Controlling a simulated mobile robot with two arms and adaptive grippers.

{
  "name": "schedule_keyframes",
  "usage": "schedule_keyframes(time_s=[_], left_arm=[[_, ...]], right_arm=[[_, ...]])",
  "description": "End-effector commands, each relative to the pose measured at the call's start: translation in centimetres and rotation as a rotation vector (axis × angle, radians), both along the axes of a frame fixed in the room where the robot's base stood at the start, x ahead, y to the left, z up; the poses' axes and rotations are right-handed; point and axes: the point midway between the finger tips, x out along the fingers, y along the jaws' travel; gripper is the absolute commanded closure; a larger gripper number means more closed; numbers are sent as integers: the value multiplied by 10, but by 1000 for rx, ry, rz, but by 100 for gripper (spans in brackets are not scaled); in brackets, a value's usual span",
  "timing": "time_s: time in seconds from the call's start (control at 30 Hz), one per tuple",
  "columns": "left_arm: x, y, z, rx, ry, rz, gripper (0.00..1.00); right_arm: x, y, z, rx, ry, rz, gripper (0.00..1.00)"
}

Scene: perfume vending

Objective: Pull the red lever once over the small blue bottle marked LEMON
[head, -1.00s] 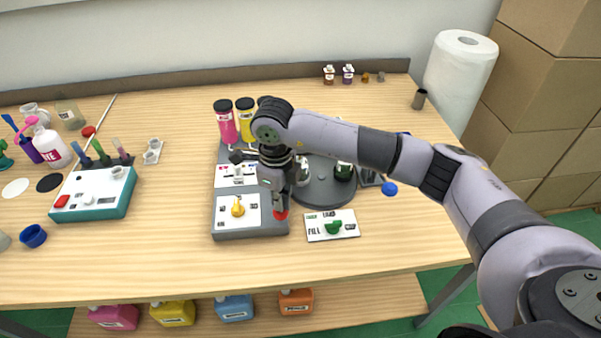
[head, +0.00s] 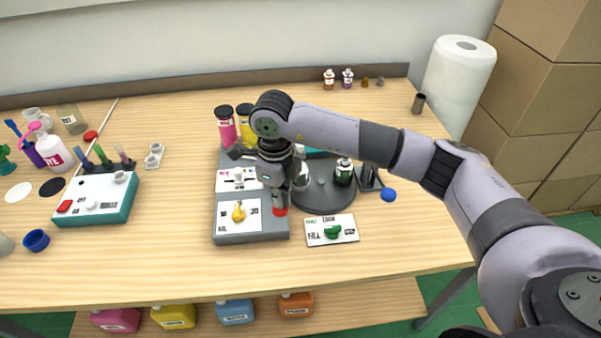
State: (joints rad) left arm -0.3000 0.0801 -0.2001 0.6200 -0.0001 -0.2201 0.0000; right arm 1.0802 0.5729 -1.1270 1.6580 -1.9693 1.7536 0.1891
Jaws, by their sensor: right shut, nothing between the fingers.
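The red lever tip (head: 280,211) shows at the right front edge of the grey dispenser (head: 250,238). My right gripper (head: 277,197) is shut and empty, pointing down just above and behind the red tip; I cannot tell whether it touches it. My right wrist hides the lever's upper part and part of the dispenser. Small bottles stand on the dark round turntable (head: 322,200), one with a dark cap and white label (head: 343,172), another partly hidden (head: 301,178). I cannot make out a small blue bottle marked LEMON. My left gripper is not in view.
Pink (head: 226,126) and yellow (head: 246,122) tubes stand on the dispenser. A card with a green knob (head: 333,231) lies in front of the turntable. A blue ball (head: 388,195) is to the right. A teal-and-white box (head: 95,200) stands left. The front table strip is clear.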

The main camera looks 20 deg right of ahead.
Motion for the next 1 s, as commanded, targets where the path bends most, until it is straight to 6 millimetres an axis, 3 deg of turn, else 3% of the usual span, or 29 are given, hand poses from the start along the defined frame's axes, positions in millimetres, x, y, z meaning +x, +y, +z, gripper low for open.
schedule_keyframes(time_s=[0.63, 1.0], left_arm=[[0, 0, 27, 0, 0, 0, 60], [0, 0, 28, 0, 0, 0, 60]], right_arm=[[0, 0, 55, 0, -1, 1, 100], [0, 0, 59, 0, 0, 0, 100]])
